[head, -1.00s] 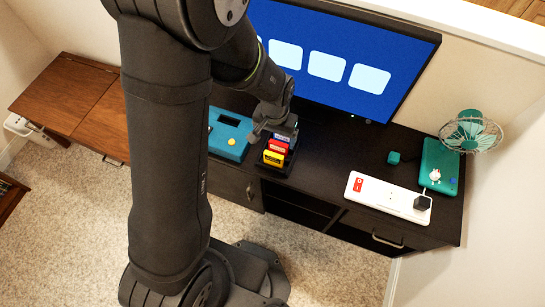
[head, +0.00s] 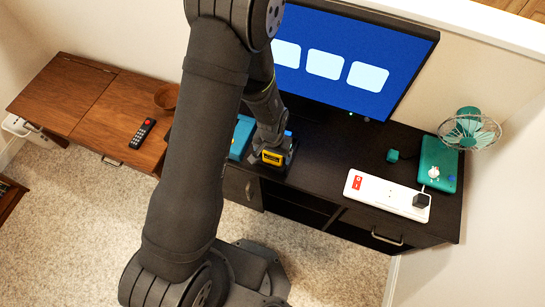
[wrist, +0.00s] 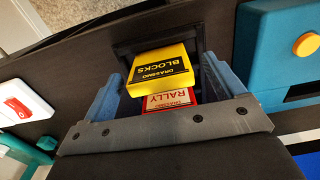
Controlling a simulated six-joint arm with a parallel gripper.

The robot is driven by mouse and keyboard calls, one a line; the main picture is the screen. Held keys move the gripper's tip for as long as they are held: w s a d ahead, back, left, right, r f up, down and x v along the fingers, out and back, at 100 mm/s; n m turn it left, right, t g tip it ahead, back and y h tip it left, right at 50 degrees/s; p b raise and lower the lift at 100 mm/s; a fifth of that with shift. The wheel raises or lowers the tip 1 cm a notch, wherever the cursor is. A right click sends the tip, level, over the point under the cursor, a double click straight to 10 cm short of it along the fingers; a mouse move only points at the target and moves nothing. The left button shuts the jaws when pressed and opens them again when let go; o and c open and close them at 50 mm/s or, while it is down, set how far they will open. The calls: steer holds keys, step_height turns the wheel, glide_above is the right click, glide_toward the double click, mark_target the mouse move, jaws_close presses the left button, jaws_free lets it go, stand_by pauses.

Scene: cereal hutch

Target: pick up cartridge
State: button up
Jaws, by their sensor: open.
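A yellow cartridge (head: 271,157) labelled "BLOCKS" stands at the front of a dark holder on the black cabinet. In the wrist view the yellow cartridge (wrist: 160,66) lies between my fingers, with gaps at both sides. A red cartridge (wrist: 170,98) labelled "RALLY" is just behind it, partly hidden by my gripper's base. My gripper (head: 275,152) is open and down over the holder. In the wrist view my gripper (wrist: 163,82) has one blue-grey finger on each side of the cartridges. Anything farther back in the holder is hidden by my gripper.
A teal console (head: 241,138) stands close left of the holder. A monitor (head: 350,60) rises behind. A white power strip (head: 388,195), a teal case (head: 440,170) and a fan (head: 469,130) are at the right. A remote (head: 143,133) and bowl (head: 166,96) rest on the wooden table.

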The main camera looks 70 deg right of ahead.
steer(key=shift+f, duration=1.15)
steer(key=shift+c, duration=0.2)
steer(key=c, duration=1)
steer(key=shift+r, duration=0.15)
steer(key=shift+c, duration=0.2)
